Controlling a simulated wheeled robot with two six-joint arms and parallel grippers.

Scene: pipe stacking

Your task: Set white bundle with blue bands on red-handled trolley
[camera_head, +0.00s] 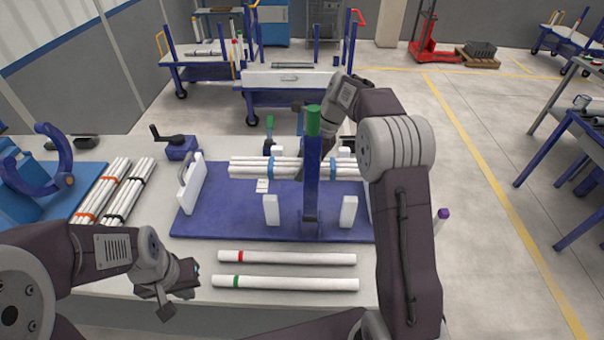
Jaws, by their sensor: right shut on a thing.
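The white bundle with blue bands (252,168) lies level across the blue fixture, behind a green-topped blue post (312,165). My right gripper (302,158) reaches over from behind and is shut on the bundle near its middle; the post partly hides its fingers. I cannot tell whether the bundle is lifted clear of its rests. My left gripper (186,280) hangs over the front left of the bench, apart from any pipe; its opening is unclear. The trolley with a red-orange handle (357,17) stands behind the bench, with a pale deck and blue frame.
Two single pipes, red-banded (300,258) and green-banded (300,284), lie in front of the blue fixture plate (235,215). Orange-banded (100,192) and black-banded (131,190) bundles lie left. Another trolley (190,72) with orange handles stands behind.

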